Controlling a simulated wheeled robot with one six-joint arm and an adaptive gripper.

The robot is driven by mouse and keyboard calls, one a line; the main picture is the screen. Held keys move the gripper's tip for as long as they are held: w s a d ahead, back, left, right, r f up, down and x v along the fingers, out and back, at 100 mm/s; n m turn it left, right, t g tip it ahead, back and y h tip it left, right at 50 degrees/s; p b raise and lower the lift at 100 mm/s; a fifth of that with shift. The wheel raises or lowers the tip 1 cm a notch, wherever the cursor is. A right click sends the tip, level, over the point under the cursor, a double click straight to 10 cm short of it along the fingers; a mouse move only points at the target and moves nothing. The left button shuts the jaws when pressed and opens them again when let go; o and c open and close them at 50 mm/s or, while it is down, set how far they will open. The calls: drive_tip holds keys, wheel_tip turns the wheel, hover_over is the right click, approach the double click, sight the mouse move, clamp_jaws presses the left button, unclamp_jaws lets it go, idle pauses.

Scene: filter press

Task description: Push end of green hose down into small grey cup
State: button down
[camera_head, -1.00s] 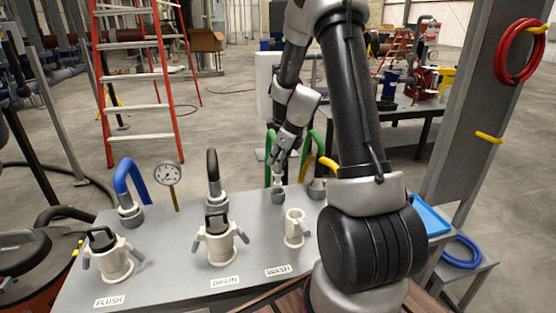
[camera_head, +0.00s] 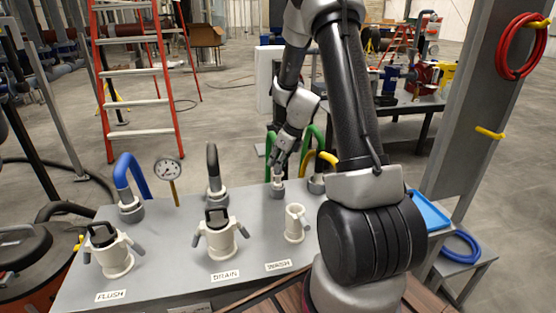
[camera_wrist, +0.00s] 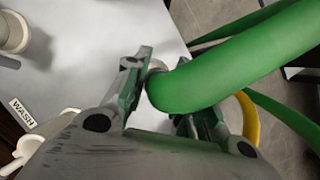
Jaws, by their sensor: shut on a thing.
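The green hose (camera_head: 268,146) arcs up behind the bench, and its near end points down at the small grey cup (camera_head: 277,190) at the back of the grey table. My gripper (camera_head: 277,174) is shut on the hose end, just above or at the cup. In the wrist view the thick green hose (camera_wrist: 205,85) bends down between my two fingers (camera_wrist: 165,98). The hose tip is hidden there by the bend and my fingers, so I cannot tell how deep it sits in the cup.
To the right of the cup stands another grey socket (camera_head: 316,184) with a hose. In front is the white WASH fitting (camera_head: 295,222); the DRAIN fitting (camera_head: 221,238) and FLUSH fitting (camera_head: 108,252) are to the left. A gauge (camera_head: 168,169) stands at the back. A blue tray (camera_head: 430,212) lies at right.

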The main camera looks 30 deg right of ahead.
drive_tip(key=shift+f, duration=1.7)
drive_tip(key=c, duration=1.1)
unclamp_jaws()
drive_tip(key=v, duration=1.2)
drive_tip(key=s+a+r+n, duration=0.3)
drive_tip(key=s+r+n, duration=0.2)
drive_tip(key=s+n, duration=0.4)
drive_tip(key=s+a+r+n+h, duration=0.1)
drive_tip(key=s+a+r+n, duration=0.2)
drive_tip(key=s+r+n, duration=0.3)
drive_tip(key=s+a+r+n+h, duration=0.1)
drive_tip(key=s+a+r+n, duration=0.2)
drive_tip(key=s+n, duration=0.8)
wheel_tip(320, 180, up, 3)
drive_tip(key=n, duration=0.4)
drive_tip(key=shift+s+a+f, duration=0.2)
drive_tip(key=shift+s, duration=0.2)
